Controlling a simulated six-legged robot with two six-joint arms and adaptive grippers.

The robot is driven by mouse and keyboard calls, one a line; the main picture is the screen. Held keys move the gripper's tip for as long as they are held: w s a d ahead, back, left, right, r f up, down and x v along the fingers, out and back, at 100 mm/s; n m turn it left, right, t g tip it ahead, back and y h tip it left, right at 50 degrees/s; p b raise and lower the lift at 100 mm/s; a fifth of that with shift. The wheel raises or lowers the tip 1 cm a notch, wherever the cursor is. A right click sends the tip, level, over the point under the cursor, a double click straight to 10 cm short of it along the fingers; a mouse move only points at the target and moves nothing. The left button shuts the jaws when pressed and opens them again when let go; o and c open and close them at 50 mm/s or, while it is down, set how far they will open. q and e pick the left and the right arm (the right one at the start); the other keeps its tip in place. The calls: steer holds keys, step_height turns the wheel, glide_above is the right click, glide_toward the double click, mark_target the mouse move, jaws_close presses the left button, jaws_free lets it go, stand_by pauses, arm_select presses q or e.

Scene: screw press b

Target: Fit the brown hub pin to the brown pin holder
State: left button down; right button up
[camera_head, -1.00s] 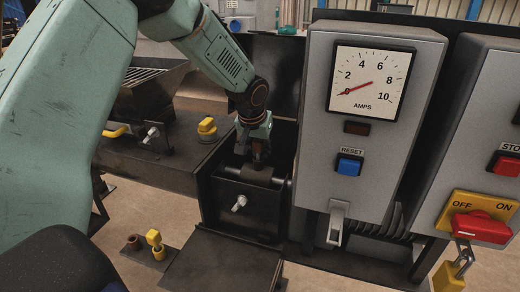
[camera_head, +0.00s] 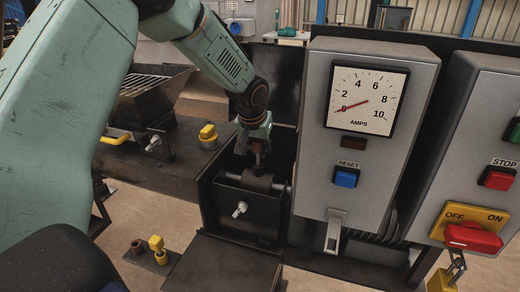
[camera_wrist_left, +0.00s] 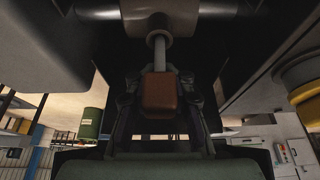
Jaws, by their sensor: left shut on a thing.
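My left gripper (camera_head: 257,158) is above the grey hub (camera_head: 248,181) in the open dark housing. In the left wrist view, my left gripper (camera_wrist_left: 160,95) is shut on the brown hub pin (camera_wrist_left: 160,93), which has a blocky brown head. Its pale metal shaft runs from the head to the grey hub (camera_wrist_left: 155,18); I cannot tell how deep its end sits. The brown pin holder (camera_head: 136,247) is a short brown cylinder on a dark plate at the lower left of the head view. My right gripper is not in view.
The grey ammeter box (camera_head: 365,180) rises close right of the housing. The switch box with a red handle (camera_head: 473,236) is farther right. A yellow-capped part (camera_head: 208,136) sits on the bench.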

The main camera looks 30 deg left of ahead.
arm_select(q)
steer(key=shift+r+p, duration=0.35)
steer(key=shift+r, duration=0.1)
steer(key=shift+r+p, duration=1.35)
steer(key=shift+r, duration=0.15)
steer(key=shift+f, duration=0.1)
steer(key=c, duration=1.8)
jaws_free()
jaws_close()
